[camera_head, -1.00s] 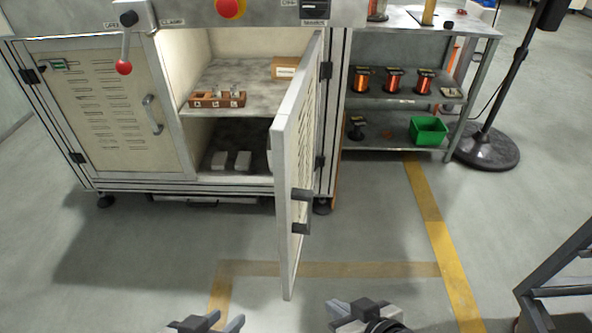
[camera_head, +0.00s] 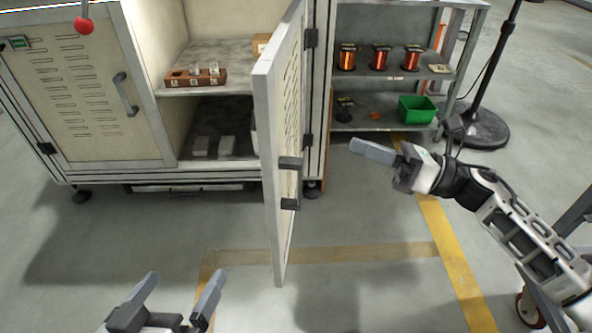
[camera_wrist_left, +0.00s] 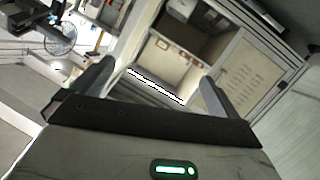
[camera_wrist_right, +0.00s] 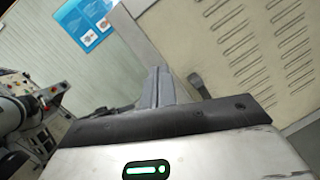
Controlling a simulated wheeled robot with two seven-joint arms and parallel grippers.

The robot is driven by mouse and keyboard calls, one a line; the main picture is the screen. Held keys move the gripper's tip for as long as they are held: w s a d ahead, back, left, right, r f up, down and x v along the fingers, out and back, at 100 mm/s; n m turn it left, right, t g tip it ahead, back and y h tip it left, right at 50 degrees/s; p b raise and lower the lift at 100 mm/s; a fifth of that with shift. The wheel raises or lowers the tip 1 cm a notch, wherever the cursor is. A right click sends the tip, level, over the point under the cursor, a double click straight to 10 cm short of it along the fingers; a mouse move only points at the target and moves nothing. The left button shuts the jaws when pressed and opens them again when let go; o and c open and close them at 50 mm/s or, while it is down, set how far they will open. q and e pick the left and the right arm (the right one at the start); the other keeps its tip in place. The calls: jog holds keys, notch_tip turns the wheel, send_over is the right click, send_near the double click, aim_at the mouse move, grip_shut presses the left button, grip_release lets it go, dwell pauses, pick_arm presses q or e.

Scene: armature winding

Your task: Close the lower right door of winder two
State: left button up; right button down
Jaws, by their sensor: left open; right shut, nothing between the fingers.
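The lower right door (camera_head: 279,130) of the winder cabinet (camera_head: 165,130) stands wide open in the head view, swung out toward me. Its dark handle (camera_head: 289,178) is on the face turned right. My right gripper (camera_head: 372,151) is shut and empty, to the right of the door and apart from it, pointing left. The right wrist view shows its closed fingers (camera_wrist_right: 158,87) in front of a slotted panel (camera_wrist_right: 245,50) with a dark handle. My left gripper (camera_head: 178,290) is open and empty at the lower left, in front of the cabinet. The left wrist view shows its spread fingers (camera_wrist_left: 152,85).
A shelf rack (camera_head: 385,95) with copper spools (camera_head: 381,57) and a green bin (camera_head: 417,109) stands right of the cabinet. A black round stand base (camera_head: 480,130) is beside it. The left cabinet door (camera_head: 85,95) is shut. Floor before the cabinet is clear.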

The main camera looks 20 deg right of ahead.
jog(key=s+d+f+n+g, duration=0.1)
jog(key=n+g, duration=0.3)
jog(key=n, duration=0.2)
jog(key=n+b, duration=0.1)
jog(key=b, duration=0.1)
send_near(275, 149)
jog(key=x, duration=0.6)
jog(key=shift+w+a+f, duration=0.1)
jog(key=shift+w+a, duration=0.05)
jog(key=shift+a, duration=0.05)
pick_arm(q)
jog(key=shift+s+d+r+n+t+h, duration=0.1)
jog(key=shift+d+r+n+t+h, duration=0.2)
jog(key=shift+d+r+h, duration=0.15)
pick_arm(e)
jog(key=shift+w+a, duration=0.1)
jog(key=shift+a, duration=0.05)
pick_arm(q)
jog(key=shift+a+r+p, duration=0.1)
jog(key=shift+r+p, duration=0.05)
jog(key=shift+p, duration=0.25)
pick_arm(e)
jog(key=shift+a, duration=0.1)
